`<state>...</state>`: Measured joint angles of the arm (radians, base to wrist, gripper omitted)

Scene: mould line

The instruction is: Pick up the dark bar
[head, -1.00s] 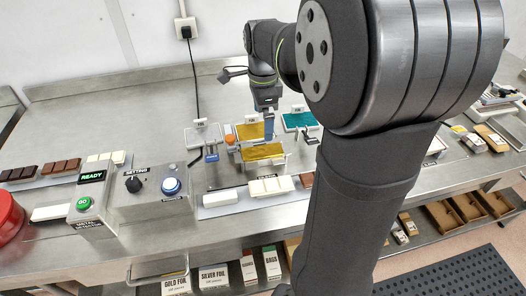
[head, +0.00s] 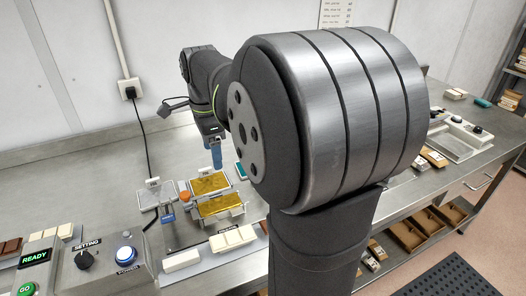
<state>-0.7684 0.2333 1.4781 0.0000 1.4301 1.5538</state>
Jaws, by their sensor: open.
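My gripper (head: 216,157), with blue fingers, points down above the back of the gold moulds. I see no bar between its fingers, and it is open. A brown bar (head: 10,247) shows at the left edge of the head view, cut off by the frame; I cannot tell whether it is the dark bar. A sliver of another brown piece (head: 264,227) shows beside my arm, right of a white bar (head: 232,238) on the front strip. My arm hides most of that piece.
Two gold moulds (head: 221,205) stand below my gripper, with a clear mould (head: 156,195) on their left. A control box with a SETTING knob (head: 84,260) and a lit blue button (head: 125,254) is at front left. Bare steel counter lies behind.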

